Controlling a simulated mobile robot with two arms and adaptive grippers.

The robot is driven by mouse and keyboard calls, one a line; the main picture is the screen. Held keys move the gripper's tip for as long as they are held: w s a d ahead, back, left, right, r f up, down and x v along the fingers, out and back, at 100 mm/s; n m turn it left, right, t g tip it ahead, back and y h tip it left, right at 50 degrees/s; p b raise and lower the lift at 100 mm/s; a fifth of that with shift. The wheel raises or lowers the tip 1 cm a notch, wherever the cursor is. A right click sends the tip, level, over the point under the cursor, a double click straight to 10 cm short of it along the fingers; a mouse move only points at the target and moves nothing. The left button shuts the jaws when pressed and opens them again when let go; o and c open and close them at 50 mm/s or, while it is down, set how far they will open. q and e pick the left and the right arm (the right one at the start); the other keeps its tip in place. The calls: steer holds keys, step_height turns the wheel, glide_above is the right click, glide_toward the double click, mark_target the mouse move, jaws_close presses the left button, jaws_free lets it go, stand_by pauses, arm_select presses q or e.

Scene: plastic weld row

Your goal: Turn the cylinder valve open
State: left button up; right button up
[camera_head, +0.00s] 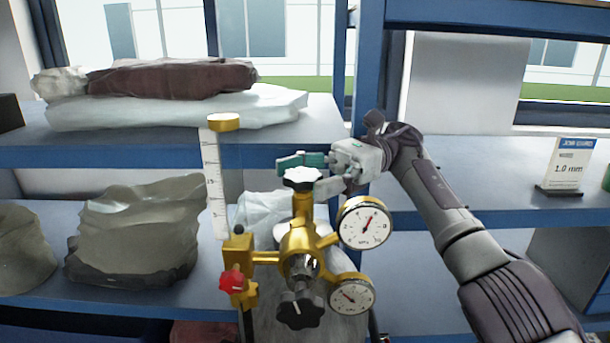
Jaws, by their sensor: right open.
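The gas cylinder's brass valve (301,238) stands in the middle of the head view. My right gripper (306,171) comes in from the right, level with the handwheel. It is open, with its green-tipped finger behind the wheel and the other finger close to its right side. I cannot tell whether either finger touches the wheel. Part of the grey cylinder (345,328) shows below, mostly hidden by the regulator. My left gripper is not in view.
Two round gauges, the upper (364,222) and the lower (351,294), stick out right of the valve. A black knob (301,311), a red knob (232,281) and a clear flow tube (215,185) crowd the front and left. Blue shelves (175,147) with bags stand behind.

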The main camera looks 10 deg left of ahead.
steer(key=shift+f, duration=0.1)
